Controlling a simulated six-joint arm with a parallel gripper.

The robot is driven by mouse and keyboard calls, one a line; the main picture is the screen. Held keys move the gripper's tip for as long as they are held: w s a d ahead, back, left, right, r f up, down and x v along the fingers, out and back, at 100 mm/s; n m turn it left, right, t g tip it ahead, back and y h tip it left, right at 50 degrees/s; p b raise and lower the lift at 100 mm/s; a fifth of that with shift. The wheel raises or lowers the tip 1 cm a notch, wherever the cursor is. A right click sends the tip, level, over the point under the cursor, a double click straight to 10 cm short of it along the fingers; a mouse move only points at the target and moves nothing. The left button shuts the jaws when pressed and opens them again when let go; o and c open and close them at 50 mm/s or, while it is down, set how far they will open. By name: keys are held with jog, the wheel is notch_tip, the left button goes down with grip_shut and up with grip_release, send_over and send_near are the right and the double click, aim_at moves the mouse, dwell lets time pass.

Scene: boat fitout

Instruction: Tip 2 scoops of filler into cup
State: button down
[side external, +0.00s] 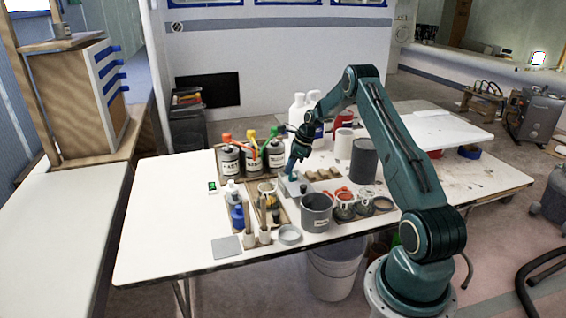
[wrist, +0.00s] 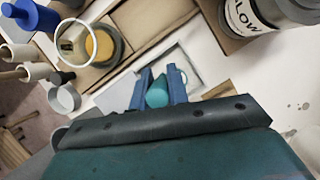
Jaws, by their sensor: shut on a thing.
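My gripper (side external: 292,172) is low over a pale grey tray or box (side external: 291,189) near the middle of the table. In the wrist view its blue fingers (wrist: 161,82) are shut on a small teal piece (wrist: 157,93), which looks like a handle. I cannot tell whether it belongs to a scoop; no scoop bowl or filler shows clearly. A clear cup with yellow-orange contents (wrist: 98,45) stands left of the fingers in the wrist view. A labelled grey pot (side external: 316,212) stands in front of the gripper, to its right. I cannot tell which vessel is the task's cup.
Labelled grey bottles with coloured tops (side external: 229,160) stand in a wooden tray behind left. A blue bottle (side external: 237,217) and brushes are front left. The table's left end is mostly clear.

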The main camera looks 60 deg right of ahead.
jog(key=shift+r, duration=3)
jog(key=w+a, duration=0.1)
jog(key=a, duration=0.4)
jog(key=w+a, duration=0.1)
jog(key=a, duration=0.3)
jog(key=w+a, duration=0.2)
jog(key=a, duration=0.3)
jog(key=shift+a+r, duration=0.3)
jog(key=shift+s+t, duration=0.1)
jog(key=shift+t, duration=0.2)
